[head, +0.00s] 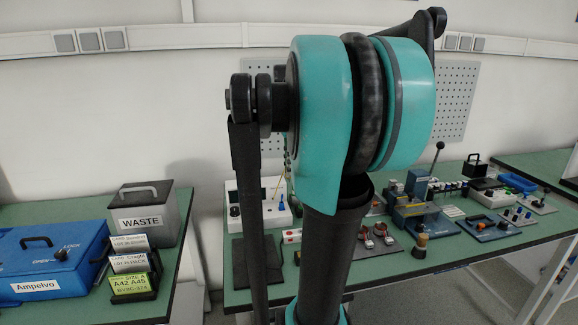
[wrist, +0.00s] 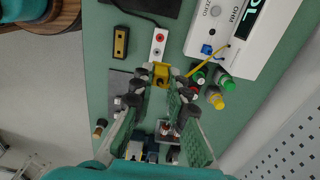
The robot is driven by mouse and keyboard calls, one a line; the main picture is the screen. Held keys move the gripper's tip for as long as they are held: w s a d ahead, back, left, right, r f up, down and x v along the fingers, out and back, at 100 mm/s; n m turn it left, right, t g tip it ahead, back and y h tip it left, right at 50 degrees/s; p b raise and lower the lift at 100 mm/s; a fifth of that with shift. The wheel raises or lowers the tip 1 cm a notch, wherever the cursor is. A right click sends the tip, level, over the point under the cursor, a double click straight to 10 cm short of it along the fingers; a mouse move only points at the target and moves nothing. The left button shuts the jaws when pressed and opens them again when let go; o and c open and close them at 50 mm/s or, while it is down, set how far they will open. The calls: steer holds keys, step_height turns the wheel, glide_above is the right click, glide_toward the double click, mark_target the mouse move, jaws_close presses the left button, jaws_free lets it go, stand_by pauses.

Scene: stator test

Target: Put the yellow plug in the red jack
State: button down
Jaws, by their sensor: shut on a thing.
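In the wrist view my gripper (wrist: 160,82) is shut on the yellow plug (wrist: 160,70), which sits between the fingertips. A thin yellow lead (wrist: 205,64) shows to the right of the plug, toward the white meter. The red jack (wrist: 160,37) is a red ring on a small white block, just beyond the plug in the picture. In the head view my arm hides the gripper and plug.
The white meter (wrist: 223,32) stands right of the jack block. Green (wrist: 225,81) and yellow (wrist: 216,99) pieces stand on the green bench right of my fingers. A yellow-and-black block (wrist: 121,42) lies left. Blue devices (head: 488,227) crowd the bench's right part.

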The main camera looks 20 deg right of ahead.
steer(key=shift+f, duration=9.4)
steer(key=shift+f, duration=1.15)
steer(key=c, duration=1.4)
jaws_free()
step_height(320, 180, up, 12)
